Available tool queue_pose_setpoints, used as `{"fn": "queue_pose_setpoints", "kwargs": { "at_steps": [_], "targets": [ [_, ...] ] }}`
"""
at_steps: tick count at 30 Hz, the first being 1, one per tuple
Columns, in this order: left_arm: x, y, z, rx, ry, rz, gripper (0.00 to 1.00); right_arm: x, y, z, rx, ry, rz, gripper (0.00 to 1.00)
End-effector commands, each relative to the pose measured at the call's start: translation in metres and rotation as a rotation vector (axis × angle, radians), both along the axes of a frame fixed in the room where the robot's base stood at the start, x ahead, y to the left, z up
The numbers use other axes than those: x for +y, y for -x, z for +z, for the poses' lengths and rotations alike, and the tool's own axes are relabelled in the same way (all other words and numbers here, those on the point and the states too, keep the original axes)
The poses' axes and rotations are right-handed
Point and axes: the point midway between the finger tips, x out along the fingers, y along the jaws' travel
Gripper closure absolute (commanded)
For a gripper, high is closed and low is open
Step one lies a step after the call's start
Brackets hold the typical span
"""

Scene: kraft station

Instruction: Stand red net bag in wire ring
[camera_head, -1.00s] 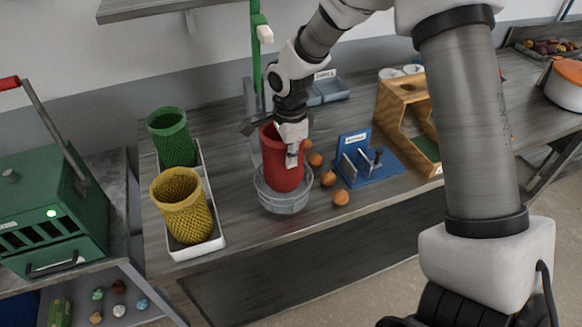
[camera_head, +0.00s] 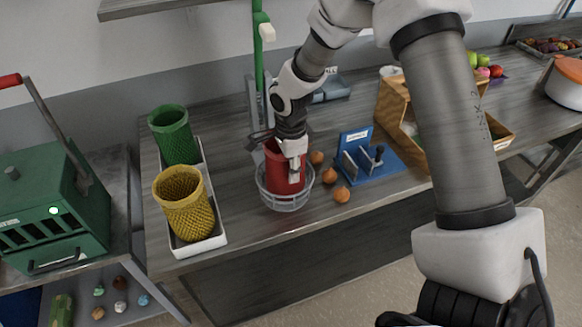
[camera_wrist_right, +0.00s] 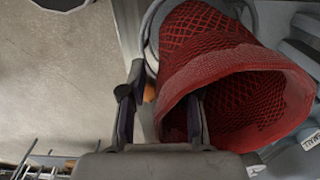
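The red net bag (camera_head: 275,158) stands upright with its lower part inside the round wire ring (camera_head: 284,204) near the bench's front edge. In the right wrist view the bag's mouth (camera_wrist_right: 240,62) faces the camera. My right gripper (camera_head: 293,176) is at the bag's rim, pointing down. In the wrist view its fingers (camera_wrist_right: 164,112) are apart, one inside the mouth and one outside. A gap shows between the outer finger and the bag wall. The bag's base is partly hidden by the ring. My left gripper is out of view.
A white tray (camera_head: 208,244) holds a green net bag (camera_head: 174,134) and a yellow one (camera_head: 184,203) to the left. Several orange balls (camera_head: 341,194) lie right of the ring, beside a blue stand (camera_head: 372,172). A green post (camera_head: 257,60) rises behind.

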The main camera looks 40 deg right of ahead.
Motion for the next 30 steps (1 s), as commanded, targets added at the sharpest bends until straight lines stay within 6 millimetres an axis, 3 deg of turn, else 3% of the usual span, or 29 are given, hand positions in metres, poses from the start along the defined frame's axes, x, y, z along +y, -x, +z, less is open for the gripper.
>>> {"fn": "queue_pose_setpoints", "kwargs": {
  "at_steps": [6, 8, 21, 30],
  "targets": [
    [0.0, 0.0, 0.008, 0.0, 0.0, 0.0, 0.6, 0.0, 0.0, 0.011, -0.001, 0.0, 0.0, 0.69],
    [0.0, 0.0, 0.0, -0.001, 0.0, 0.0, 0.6, 0.0, -0.001, 0.015, -0.004, 0.0, 0.0, 0.69],
    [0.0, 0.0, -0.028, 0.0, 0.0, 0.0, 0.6, 0.0, -0.001, 0.117, -0.004, 0.001, 0.0, 0.69],
    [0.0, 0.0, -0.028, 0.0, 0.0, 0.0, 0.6, 0.0, 0.0, 0.128, 0.0, 0.001, 0.0, 0.69]
  ]
}}
